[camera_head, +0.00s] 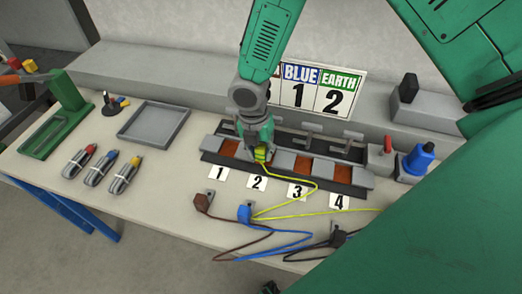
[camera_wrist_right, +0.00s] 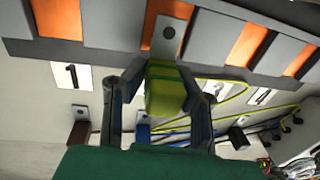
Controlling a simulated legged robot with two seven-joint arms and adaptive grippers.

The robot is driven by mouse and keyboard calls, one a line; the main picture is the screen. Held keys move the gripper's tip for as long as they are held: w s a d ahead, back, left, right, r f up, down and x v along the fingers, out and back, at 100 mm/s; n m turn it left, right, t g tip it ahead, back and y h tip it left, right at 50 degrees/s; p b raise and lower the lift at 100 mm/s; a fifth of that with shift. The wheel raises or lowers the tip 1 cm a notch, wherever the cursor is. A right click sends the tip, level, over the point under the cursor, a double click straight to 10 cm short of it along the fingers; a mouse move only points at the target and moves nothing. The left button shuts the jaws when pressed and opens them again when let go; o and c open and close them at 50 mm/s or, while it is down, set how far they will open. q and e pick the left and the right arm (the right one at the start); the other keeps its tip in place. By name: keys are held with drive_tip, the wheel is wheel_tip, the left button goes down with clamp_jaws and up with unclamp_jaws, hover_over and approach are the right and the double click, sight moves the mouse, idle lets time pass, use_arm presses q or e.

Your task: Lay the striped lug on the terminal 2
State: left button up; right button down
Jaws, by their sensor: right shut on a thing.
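My right gripper (camera_head: 258,150) comes down from the top over the terminal block (camera_head: 350,190) and is shut on the yellow-green striped lug (camera_head: 261,155). In the right wrist view the lug's sleeve (camera_wrist_right: 165,92) sits between the two fingers (camera_wrist_right: 160,100). Its grey tongue with a hole (camera_wrist_right: 168,36) points at the second orange pad, terminal 2 (camera_wrist_right: 170,9), and overlaps it in the picture. I cannot tell whether they touch. In the head view the gripper mostly hides that pad, behind label 2 (camera_head: 257,183). My left gripper is not in view.
Brown (camera_head: 202,201), blue (camera_head: 245,213) and black (camera_head: 338,238) lugs with cables lie in front of the block. A grey tray (camera_head: 153,123), a green stand (camera_head: 68,93) and cable bundles are left. A sign (camera_head: 318,88) reads BLUE 1, EARTH 2.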

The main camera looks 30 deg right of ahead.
drive_tip(key=shift+a, duration=0.1)
drive_tip(key=shift+d+f, duration=0.15)
drive_tip(key=shift+d, duration=0.15)
drive_tip(key=shift+a+f, duration=0.2)
drive_tip(key=shift+f, duration=0.4)
drive_tip(key=shift+d+f+b, duration=0.1)
drive_tip(key=shift+f+b, duration=0.25)
drive_tip(key=shift+f, duration=0.15)
drive_tip(key=c, duration=1.2)
unclamp_jaws()
drive_tip(key=r, duration=0.8)
drive_tip(key=w+a+r, duration=0.1)
drive_tip(key=r, duration=0.3)
